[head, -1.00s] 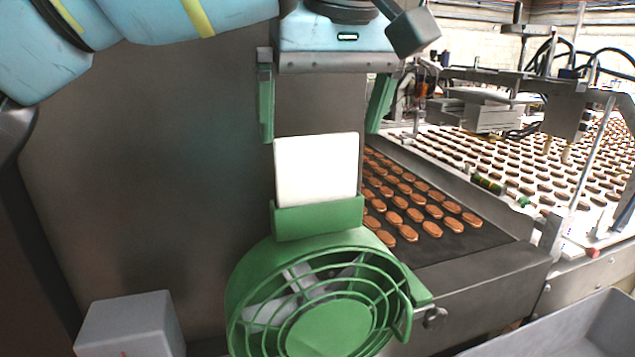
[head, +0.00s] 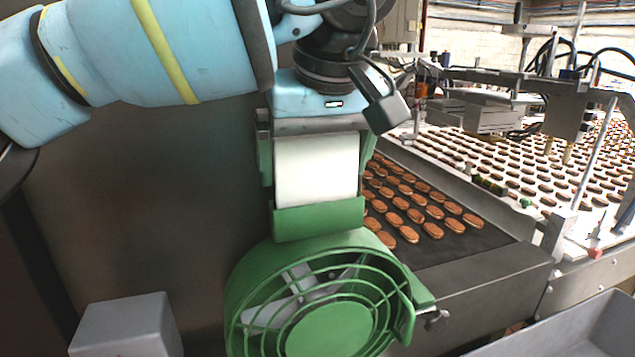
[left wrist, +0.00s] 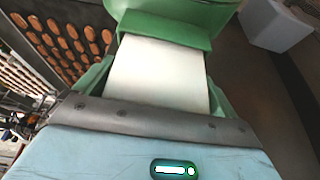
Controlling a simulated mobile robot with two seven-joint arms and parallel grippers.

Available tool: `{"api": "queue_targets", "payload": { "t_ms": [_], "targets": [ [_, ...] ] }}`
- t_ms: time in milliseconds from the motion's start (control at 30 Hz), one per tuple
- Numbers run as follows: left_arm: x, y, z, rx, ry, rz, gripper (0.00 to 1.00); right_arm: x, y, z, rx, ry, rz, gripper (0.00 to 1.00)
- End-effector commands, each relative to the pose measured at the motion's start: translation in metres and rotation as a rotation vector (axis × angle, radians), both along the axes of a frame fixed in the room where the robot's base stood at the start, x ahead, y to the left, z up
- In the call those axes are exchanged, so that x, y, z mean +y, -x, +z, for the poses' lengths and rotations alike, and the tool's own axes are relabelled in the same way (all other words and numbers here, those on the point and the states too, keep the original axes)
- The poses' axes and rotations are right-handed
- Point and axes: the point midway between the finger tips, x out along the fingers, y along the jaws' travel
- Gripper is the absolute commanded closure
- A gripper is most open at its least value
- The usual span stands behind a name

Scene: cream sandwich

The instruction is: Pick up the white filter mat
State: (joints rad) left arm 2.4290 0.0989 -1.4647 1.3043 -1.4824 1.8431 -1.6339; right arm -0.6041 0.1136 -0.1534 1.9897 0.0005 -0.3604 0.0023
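The white filter mat (head: 316,172) stands upright in the green holder (head: 318,220) on top of the green fan (head: 335,310). My left gripper (head: 314,160) is lowered over the mat's upper part, with one green finger on each side of it. The fingers are apart and I cannot make out firm contact on both sides. In the left wrist view the mat (left wrist: 160,72) lies between the green fingers, and its far end is inside the holder (left wrist: 165,27). My right gripper is not in view.
A grey box (head: 125,325) stands at the lower left. A conveyor (head: 480,240) with rows of brown biscuits runs behind the fan to the right. A grey metal tray (head: 570,330) is at the lower right. Machinery stands at the back right.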

Motion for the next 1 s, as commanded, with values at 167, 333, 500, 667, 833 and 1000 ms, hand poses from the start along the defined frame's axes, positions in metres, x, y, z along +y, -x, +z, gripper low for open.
{"api": "queue_targets", "payload": {
  "t_ms": [167,333,500,667,833,1000],
  "targets": [
    [0.000,0.000,0.000,0.000,0.000,0.000,0.29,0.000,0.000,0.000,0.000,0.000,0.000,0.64],
    [0.000,0.000,0.000,0.000,0.000,0.000,0.32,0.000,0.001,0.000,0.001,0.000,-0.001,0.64],
    [-0.001,0.000,0.006,-0.001,0.001,0.001,0.32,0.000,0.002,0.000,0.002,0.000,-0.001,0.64],
    [-0.001,0.001,0.031,-0.004,0.003,0.002,0.32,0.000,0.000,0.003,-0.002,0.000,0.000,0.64],
    [-0.001,0.001,0.063,-0.005,0.002,0.003,0.32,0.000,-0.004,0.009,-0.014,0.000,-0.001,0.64],
    [-0.001,0.001,0.087,-0.004,0.002,0.002,0.32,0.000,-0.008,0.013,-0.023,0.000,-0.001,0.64]
  ]
}}
